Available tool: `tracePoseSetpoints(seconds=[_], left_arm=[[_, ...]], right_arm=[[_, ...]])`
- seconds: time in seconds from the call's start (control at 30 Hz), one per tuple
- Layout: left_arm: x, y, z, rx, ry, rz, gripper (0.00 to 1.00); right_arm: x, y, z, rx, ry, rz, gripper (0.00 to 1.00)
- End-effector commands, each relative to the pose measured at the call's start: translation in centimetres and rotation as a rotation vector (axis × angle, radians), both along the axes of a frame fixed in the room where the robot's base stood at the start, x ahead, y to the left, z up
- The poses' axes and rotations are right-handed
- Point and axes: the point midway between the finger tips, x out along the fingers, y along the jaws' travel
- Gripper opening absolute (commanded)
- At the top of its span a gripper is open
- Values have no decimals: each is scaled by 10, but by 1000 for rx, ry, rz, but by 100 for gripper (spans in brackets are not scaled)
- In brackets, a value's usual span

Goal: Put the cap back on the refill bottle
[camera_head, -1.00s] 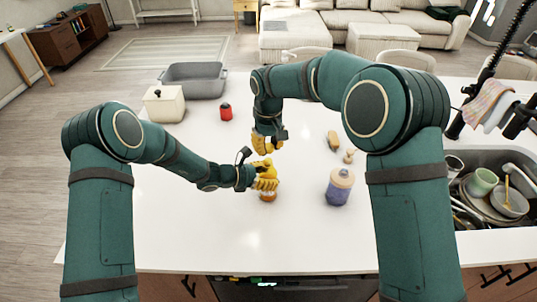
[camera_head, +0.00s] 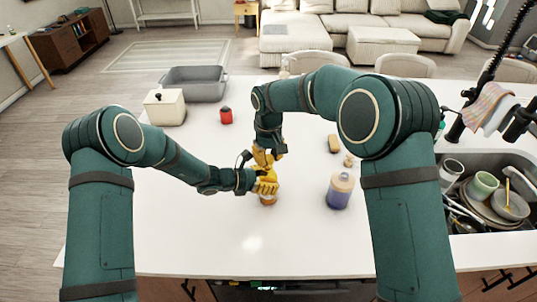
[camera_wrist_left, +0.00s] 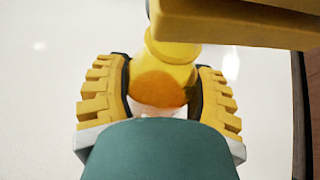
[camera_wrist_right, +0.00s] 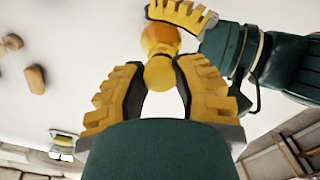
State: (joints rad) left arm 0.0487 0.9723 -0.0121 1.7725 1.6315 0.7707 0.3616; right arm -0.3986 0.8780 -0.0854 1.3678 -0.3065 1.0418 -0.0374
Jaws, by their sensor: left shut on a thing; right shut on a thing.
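The refill bottle (camera_head: 268,201) is amber and stands on the white counter, its upper part mostly hidden in the head view. My left gripper (camera_head: 266,185) is shut around it; its amber body shows between the left fingers in the left wrist view (camera_wrist_left: 158,88). My right gripper (camera_head: 264,158) is directly above, shut on a small rounded yellow piece that appears to be the cap (camera_wrist_right: 159,73). In the right wrist view the cap lines up with the bottle (camera_wrist_right: 160,38) and seems to meet it. I cannot tell whether it is seated.
The front counter is clear.

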Motion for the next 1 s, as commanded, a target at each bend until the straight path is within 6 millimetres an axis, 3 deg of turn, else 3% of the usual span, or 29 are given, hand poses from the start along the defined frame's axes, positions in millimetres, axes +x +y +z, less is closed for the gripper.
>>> tracePoseSetpoints(seconds=[0.1,1.0], left_arm=[[0,-1,1,0,-2,-1,16],[1,-2,2,-2,-4,-2,16]], right_arm=[[-2,1,-8,-1,5,3,20],[-3,4,-15,6,12,7,19]])
